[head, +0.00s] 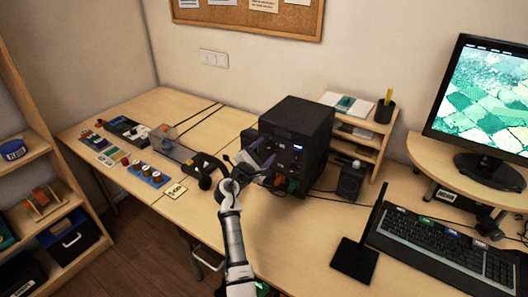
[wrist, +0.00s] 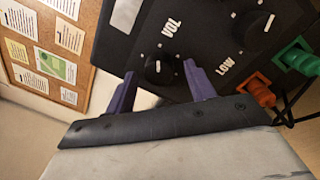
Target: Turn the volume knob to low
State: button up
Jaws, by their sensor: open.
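The black equipment box (head: 303,118) stands on the desk. Its front panel fills the upper part of the wrist view (wrist: 215,45). A black round knob (wrist: 159,70) with a white pointer line sits near the VOL lettering. The LOW lettering (wrist: 226,66) is to its right. The pointer runs roughly up and down in the wrist view. My gripper (wrist: 160,68) is open, its purple fingers to either side of this knob. Contact cannot be told. In the head view my gripper (head: 262,160) is at the box's front, and hides part of the panel.
A second black knob (wrist: 258,30) is on the panel. An orange plug (wrist: 260,93) and a green plug (wrist: 297,58) with cables stick out at the right. A small black speaker (head: 351,180) stands right of the box.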

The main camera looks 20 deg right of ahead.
jog(key=b+v, duration=0.3)
jog(key=v, duration=1)
jog(key=shift+s+a+b, duration=0.25)
jog(key=shift+a+b, duration=0.1)
jog(key=shift+b, duration=0.05)
jog(key=shift+a, duration=0.1)
